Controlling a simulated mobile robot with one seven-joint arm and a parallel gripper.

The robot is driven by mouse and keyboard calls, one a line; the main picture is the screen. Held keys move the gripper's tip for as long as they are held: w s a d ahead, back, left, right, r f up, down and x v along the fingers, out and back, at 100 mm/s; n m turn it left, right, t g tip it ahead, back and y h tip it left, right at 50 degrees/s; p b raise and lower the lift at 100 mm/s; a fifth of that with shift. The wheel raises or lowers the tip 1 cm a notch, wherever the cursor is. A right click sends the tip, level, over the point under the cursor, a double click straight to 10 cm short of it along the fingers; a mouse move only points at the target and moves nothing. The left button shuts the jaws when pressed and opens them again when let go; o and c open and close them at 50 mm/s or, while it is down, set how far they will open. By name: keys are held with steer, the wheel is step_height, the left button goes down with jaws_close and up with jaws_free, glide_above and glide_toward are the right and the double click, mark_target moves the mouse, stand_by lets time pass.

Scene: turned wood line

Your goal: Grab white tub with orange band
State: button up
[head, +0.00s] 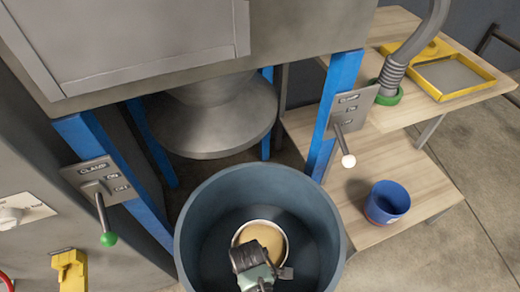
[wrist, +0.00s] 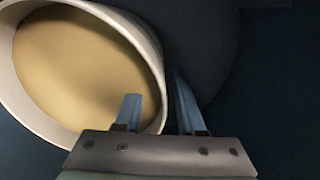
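A white tub (head: 286,243) with a tan inside or contents stands in the bottom of a blue-grey drum (head: 196,212). Its pale rim and tan interior fill the upper left of the wrist view (wrist: 150,50). No orange band shows from these angles. My gripper (wrist: 156,97) is open. Its left finger shows over the tub's inside and its right finger outside, with the near rim between them. I cannot tell how deep the fingers reach. My arm covers the tub's near side in the head view.
The drum wall surrounds my gripper closely. A grey machine with blue legs (head: 343,90) stands behind, with a clamp lever (head: 104,220) at left and another lever (head: 346,145). A blue cup (head: 388,201) stands on the lower wooden shelf (head: 345,205) at right.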

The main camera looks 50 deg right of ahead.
steer(key=shift+f, duration=0.2)
jaws_close()
stand_by(1.3)
